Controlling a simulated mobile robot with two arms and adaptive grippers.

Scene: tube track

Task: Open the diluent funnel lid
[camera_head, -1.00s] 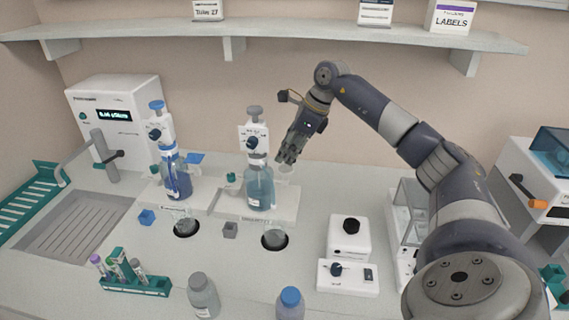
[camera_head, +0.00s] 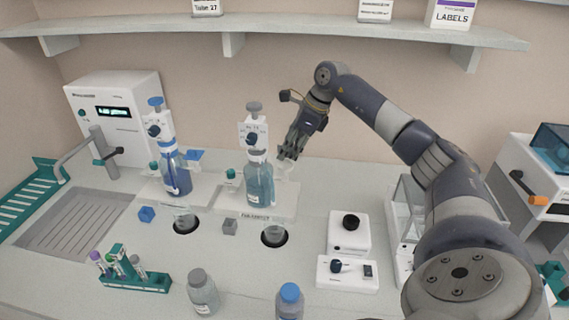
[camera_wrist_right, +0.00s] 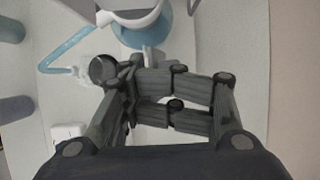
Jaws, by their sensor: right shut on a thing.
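The right dispenser bottle (camera_head: 259,184) holds pale blue liquid and has a white pump head (camera_head: 253,135). A small pale, clear funnel (camera_head: 285,172) stands at its right side, just below my right gripper (camera_head: 284,156). The gripper reaches down from the upper right, its fingers closed together. In the right wrist view the fingers (camera_wrist_right: 138,76) meet beside a small grey flat piece (camera_wrist_right: 153,58), which looks like the funnel lid. The fingers hide most of it, so its tilt cannot be told. My left gripper is not in view.
A second dispenser bottle (camera_head: 176,178) with dark blue liquid stands to the left, a blue lid (camera_head: 193,155) beside it. A tube rack (camera_head: 135,279), a grey-capped bottle (camera_head: 202,292) and a blue-capped bottle (camera_head: 290,300) stand in front. A small white device (camera_head: 347,273) is at front right.

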